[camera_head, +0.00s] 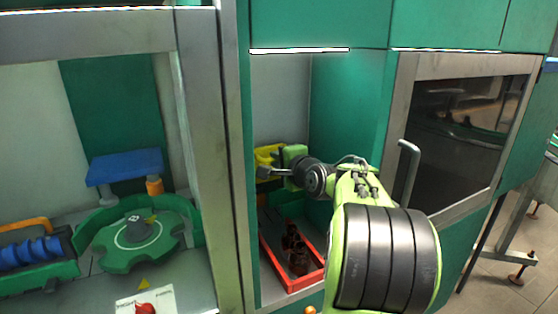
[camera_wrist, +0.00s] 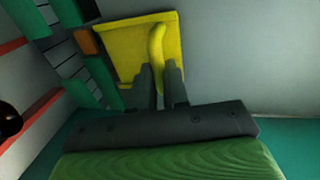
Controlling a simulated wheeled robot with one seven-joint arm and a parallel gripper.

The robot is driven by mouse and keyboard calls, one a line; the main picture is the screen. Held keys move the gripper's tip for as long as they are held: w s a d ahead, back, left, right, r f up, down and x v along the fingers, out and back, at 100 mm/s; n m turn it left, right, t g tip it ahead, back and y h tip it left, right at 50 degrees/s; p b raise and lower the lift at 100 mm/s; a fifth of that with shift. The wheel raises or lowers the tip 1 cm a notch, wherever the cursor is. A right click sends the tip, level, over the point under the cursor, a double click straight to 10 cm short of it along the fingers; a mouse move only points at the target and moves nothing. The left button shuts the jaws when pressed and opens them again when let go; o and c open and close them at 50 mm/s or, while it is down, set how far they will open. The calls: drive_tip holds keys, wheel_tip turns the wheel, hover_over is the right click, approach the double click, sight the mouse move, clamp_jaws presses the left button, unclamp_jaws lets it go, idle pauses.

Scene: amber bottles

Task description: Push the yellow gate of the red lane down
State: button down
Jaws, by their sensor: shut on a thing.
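The yellow gate (camera_head: 266,158) is at the back of the narrow bay in the head view, above the far end of the red lane (camera_head: 277,268). In the wrist view the gate (camera_wrist: 128,50) is a yellow plate with a raised curved handle (camera_wrist: 156,48). My gripper (camera_wrist: 160,82) is shut on that handle, one dark finger on each side of its lower part. In the head view my gripper (camera_head: 272,172) reaches in from the right, and it partly hides the gate. Several brown bottles (camera_head: 297,250) stand in the red lane.
A grey post (camera_head: 215,130) bounds the bay on the left. A glass door with a metal handle (camera_head: 408,170) is on the right. Beyond the post are a green turntable (camera_head: 130,250), a blue block (camera_head: 125,167) and a red button (camera_head: 145,308).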

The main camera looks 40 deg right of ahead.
wheel_tip(320, 180, down, 9)
drive_tip(key=b, duration=0.6)
drive_tip(key=shift+b, duration=0.3)
drive_tip(key=shift+r, duration=0.15)
drive_tip(key=c, duration=1.1)
unclamp_jaws()
drive_tip(key=shift+s, duration=0.1)
drive_tip(key=v, duration=1.5)
drive_tip(key=shift+s+a+p, duration=0.2)
drive_tip(key=shift+s+p, duration=0.05)
drive_tip(key=shift+p, duration=0.05)
drive_tip(key=shift+c, duration=0.2)
